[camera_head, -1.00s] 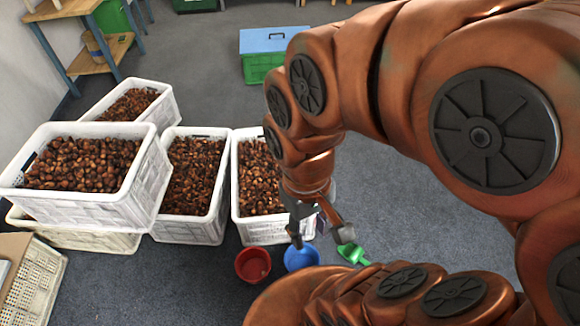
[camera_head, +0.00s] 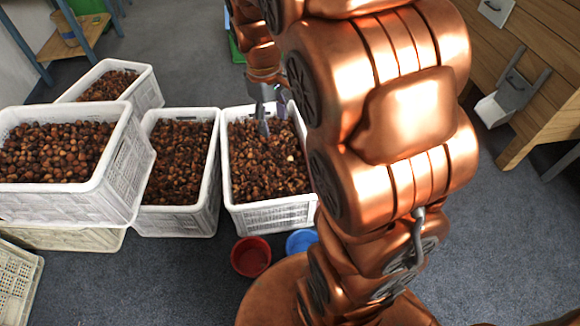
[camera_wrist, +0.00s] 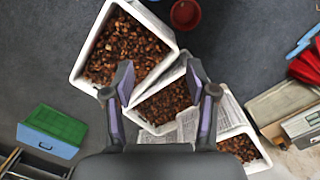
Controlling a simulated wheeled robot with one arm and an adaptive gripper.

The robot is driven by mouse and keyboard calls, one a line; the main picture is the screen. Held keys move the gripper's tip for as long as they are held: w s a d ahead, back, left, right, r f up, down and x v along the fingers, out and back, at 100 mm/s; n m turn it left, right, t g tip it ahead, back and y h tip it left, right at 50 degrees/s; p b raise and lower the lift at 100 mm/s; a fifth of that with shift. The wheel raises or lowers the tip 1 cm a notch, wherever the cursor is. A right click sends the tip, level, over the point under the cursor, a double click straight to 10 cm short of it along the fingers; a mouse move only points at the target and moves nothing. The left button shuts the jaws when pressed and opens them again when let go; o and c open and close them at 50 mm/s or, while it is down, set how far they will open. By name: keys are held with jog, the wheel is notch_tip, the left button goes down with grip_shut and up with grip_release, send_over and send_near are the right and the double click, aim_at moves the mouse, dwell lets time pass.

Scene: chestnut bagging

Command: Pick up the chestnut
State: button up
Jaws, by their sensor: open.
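Brown chestnuts (camera_head: 262,168) fill a white crate (camera_head: 270,215), the rightmost of the crates in the head view. No single chestnut stands apart. My gripper (camera_head: 272,118) hangs above the far part of this crate with its fingers pointing down. In the wrist view my gripper (camera_wrist: 160,77) has its two fingers spread wide with nothing between them. The same crate's chestnuts show in the wrist view (camera_wrist: 122,48), beyond and left of the fingers. I cannot tell how far the fingertips are above the chestnuts.
More chestnut crates stand to the left, one (camera_head: 140,160) raised on another. A red bowl (camera_head: 251,257) and a blue bowl (camera_head: 301,240) sit in front of the crate. A wooden bench (camera_head: 545,85) is at the right.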

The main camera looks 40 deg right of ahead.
jog(key=w+d+f+n+b, duration=0.1)
jog(key=w+d+f+b, duration=0.3)
jog(key=w+f, duration=0.25)
jog(key=w+d+f+n+b, duration=0.2)
jog(key=w+d+f+b, duration=0.25)
jog(key=f, duration=0.25)
jog(key=n+t+b, duration=0.2)
jog(key=n+b, duration=0.5)
jog(key=b, duration=1)
send_over(291, 158)
jog(key=s, duration=0.1)
notch_tip(291, 158, down, 40)
jog(key=shift+r, duration=0.25)
jog(key=shift+f+b, duration=0.55)
jog(key=shift+f, duration=0.25)
jog(key=f+b, duration=0.2)
jog(key=f, duration=0.1)
jog(key=f+b, duration=0.1)
jog(key=f, duration=0.1)
jog(key=shift+w+a, duration=0.2)
jog(key=shift+w, duration=0.1)
jog(key=shift+w+f, duration=0.15)
jog(key=shift+f, duration=0.25)
jog(key=shift+r, duration=0.1)
